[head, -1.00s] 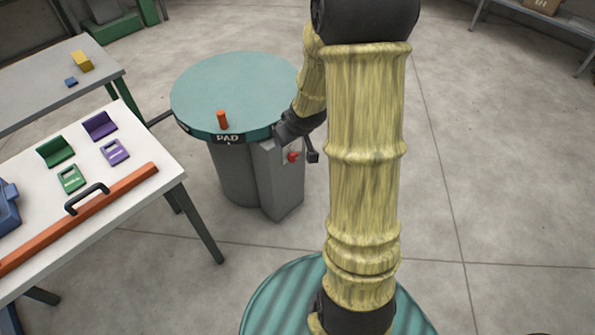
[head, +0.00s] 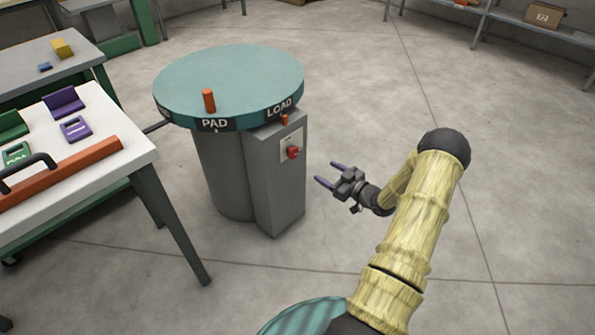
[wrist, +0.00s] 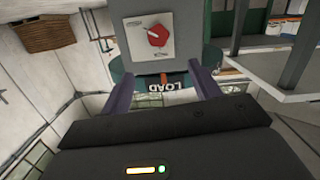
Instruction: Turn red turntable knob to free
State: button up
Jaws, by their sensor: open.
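The red knob (head: 292,152) sits on a light plate on the grey control box (head: 276,190) below the turntable (head: 230,80). The turntable has a teal top, an orange peg (head: 208,100) standing on it, and PAD and LOAD labels on its rim. My gripper (head: 328,173) is open and empty, right of the box and apart from the knob, its purple fingers pointing toward the box. In the wrist view the red knob (wrist: 157,36) shows upside down on its plate, beyond the two open fingers (wrist: 165,82). The marks on the plate are too small to read.
A white table (head: 140,155) at the left holds green and purple brackets and an orange bar (head: 75,168) with a dark handle. A grey table stands behind it. The floor (head: 400,110) right of the turntable is clear.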

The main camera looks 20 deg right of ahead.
aim_at(295, 155)
jog(key=s+f, duration=0.1)
jog(key=d+f+t+b, duration=0.1)
jog(key=f, duration=0.1)
jog(key=shift+s+d+y, duration=0.1)
jog(key=shift+s+y, duration=0.25)
jog(key=shift+y, duration=0.05)
jog(key=shift+w, duration=0.1)
jog(key=b+x, duration=0.4)
jog(key=x, duration=1.2)
jog(key=shift+w+r+b, duration=0.1)
jog(key=shift+w+b, duration=0.1)
jog(key=shift+b, duration=0.15)
jog(key=shift+w+r, duration=0.1)
jog(key=shift+w, duration=0.3)
jog(key=c, duration=1)
jog(key=shift+o, duration=0.2)
jog(key=shift+a, duration=0.2)
